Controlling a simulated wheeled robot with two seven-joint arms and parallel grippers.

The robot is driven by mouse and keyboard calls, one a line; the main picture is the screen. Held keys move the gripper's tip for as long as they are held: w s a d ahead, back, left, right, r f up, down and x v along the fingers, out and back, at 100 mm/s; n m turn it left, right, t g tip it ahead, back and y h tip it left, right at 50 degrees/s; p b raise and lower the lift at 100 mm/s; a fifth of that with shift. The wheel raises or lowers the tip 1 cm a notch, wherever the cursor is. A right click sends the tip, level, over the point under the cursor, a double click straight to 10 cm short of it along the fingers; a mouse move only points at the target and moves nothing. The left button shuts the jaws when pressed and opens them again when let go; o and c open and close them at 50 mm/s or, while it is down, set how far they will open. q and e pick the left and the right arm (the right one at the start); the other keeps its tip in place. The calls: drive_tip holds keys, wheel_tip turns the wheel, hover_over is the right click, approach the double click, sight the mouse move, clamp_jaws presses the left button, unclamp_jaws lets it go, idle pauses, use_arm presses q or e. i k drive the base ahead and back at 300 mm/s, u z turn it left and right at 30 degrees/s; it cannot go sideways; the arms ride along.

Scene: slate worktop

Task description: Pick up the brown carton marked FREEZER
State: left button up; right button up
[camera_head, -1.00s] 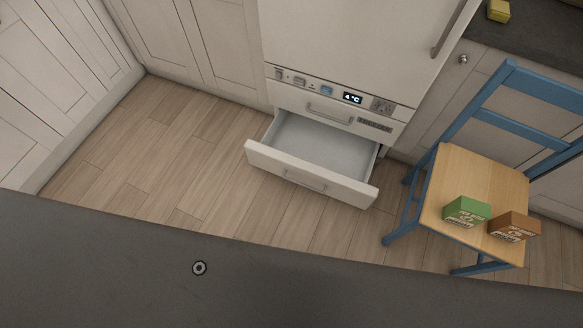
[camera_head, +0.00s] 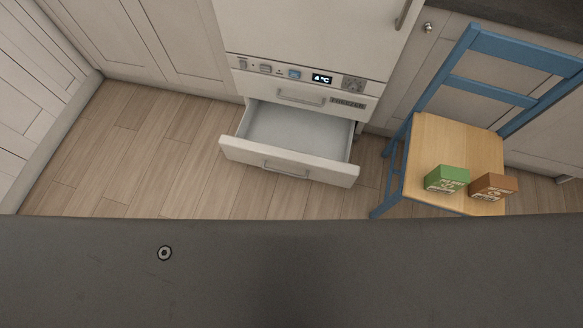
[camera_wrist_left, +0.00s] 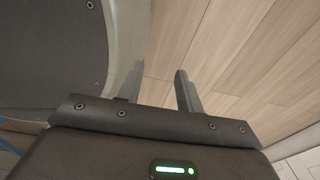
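A brown carton (camera_head: 493,187) stands on the wooden seat of a blue chair at the right of the head view. Its printed marking is too small to read. A green carton (camera_head: 447,179) stands just left of it on the same seat. My left gripper (camera_wrist_left: 158,82) shows in the left wrist view, its two fingers apart with nothing between them, over bare wooden floor. It is away from the cartons. My right gripper is in neither view.
The blue chair (camera_head: 455,140) stands right of a fridge-freezer (camera_head: 310,30) with an open, empty-looking drawer (camera_head: 290,166) marked FREEZER above. A dark surface (camera_head: 300,270) fills the near edge. Floor (camera_head: 140,150) at left is clear.

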sight(490, 187)
drive_tip(key=z, duration=0.4)
drive_tip(key=k, duration=1.05)
drive_tip(key=z, duration=1.1)
